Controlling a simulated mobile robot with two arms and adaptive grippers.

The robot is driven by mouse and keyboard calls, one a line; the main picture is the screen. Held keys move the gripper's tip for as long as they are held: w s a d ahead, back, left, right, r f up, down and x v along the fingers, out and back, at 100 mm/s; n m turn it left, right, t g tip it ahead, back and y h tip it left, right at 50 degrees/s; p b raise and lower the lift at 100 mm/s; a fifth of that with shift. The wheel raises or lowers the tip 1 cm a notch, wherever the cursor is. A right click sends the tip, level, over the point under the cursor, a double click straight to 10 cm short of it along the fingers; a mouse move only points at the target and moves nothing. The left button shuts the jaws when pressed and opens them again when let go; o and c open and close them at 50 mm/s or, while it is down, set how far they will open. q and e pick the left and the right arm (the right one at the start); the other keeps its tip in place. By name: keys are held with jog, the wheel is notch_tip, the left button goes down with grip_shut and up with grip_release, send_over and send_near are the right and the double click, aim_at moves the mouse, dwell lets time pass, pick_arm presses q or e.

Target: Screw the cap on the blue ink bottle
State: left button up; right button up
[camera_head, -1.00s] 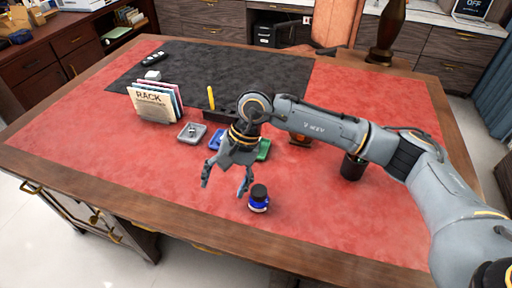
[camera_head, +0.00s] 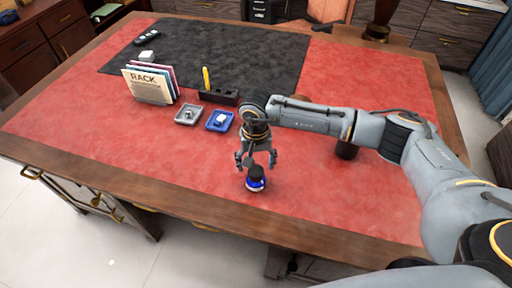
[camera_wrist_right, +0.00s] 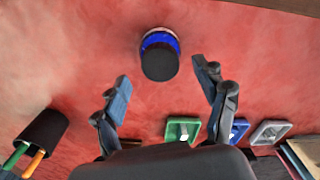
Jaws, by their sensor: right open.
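The blue ink bottle (camera_head: 257,185) stands upright on the red desk top near its front edge. A black cap (camera_head: 256,172) sits on top of it; I cannot tell how tightly. My right gripper (camera_head: 257,160) is open and empty, pointing down just behind and above the bottle. In the right wrist view the cap (camera_wrist_right: 160,64) and the blue bottle rim (camera_wrist_right: 161,39) lie just past the spread fingertips (camera_wrist_right: 161,75), roughly centred between them. The fingers do not appear to touch the bottle. My left gripper is not in view.
A blue tray (camera_head: 210,126) and a grey tray (camera_head: 179,120) lie behind to the left, with a green tray (camera_wrist_right: 175,137) in the wrist view. A rack of folders (camera_head: 150,86) and a pen holder (camera_head: 219,97) stand behind. A dark cup (camera_wrist_right: 42,128) holds pens. The front left desk is clear.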

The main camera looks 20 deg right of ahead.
aim_at(256, 171)
jog(key=shift+f, duration=1.5)
jog(key=c, duration=1.2)
